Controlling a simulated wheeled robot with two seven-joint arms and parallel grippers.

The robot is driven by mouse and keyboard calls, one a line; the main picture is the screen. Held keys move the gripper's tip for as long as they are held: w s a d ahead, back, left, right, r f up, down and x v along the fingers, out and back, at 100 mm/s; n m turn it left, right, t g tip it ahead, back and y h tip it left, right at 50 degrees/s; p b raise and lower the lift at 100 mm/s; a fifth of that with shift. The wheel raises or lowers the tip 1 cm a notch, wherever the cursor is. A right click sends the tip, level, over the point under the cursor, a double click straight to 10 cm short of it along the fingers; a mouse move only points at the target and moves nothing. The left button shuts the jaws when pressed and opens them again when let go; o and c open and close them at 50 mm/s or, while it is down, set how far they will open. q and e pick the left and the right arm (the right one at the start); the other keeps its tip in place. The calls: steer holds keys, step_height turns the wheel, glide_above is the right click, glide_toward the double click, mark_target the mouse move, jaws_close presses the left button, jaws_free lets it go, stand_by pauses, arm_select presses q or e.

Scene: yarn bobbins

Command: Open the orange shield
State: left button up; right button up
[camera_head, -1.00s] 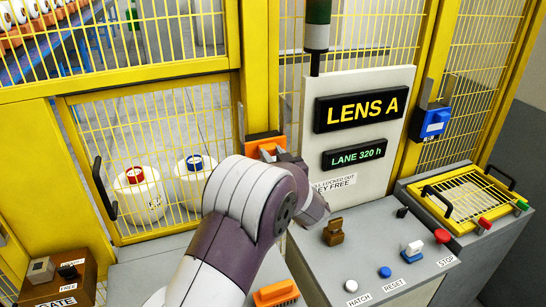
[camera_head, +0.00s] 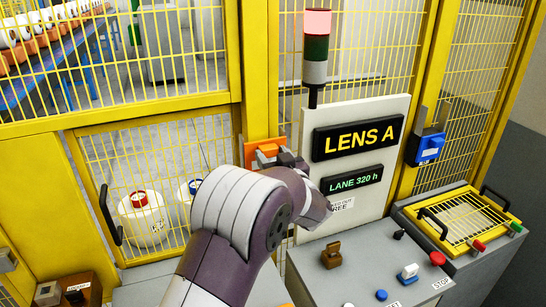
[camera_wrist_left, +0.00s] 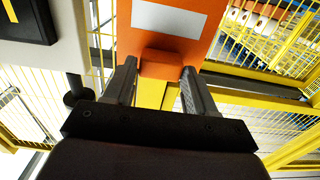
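The orange shield (camera_head: 262,152) is an upright orange piece on the yellow post, right of the mesh door. In the left wrist view it is an orange panel with a pale label, and a small orange block (camera_wrist_left: 163,64) juts from it. My left gripper (camera_head: 284,158) is at the shield, seen partly behind my own arm. In the left wrist view its fingers (camera_wrist_left: 160,76) flank the block closely. I cannot tell whether they press on it. What lies behind the panel is hidden. My right gripper is in no view.
The LENS A board (camera_head: 357,137) stands close right of my gripper. A signal tower (camera_head: 316,57) with a pinkish top rises behind it. The console (camera_head: 345,277) carries a brown switch and coloured buttons. Two white bobbins show behind the mesh door (camera_head: 153,165).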

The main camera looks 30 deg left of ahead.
arm_select(q)
steer(key=shift+s+d+f+b, duration=0.15)
steer(key=shift+s+d+b, duration=0.1)
steer(key=shift+d+b, duration=0.1)
steer(key=b+v, duration=0.4)
steer(key=v, duration=0.7)
steer(key=shift+s+d, duration=0.25)
steer(key=shift+s, duration=0.05)
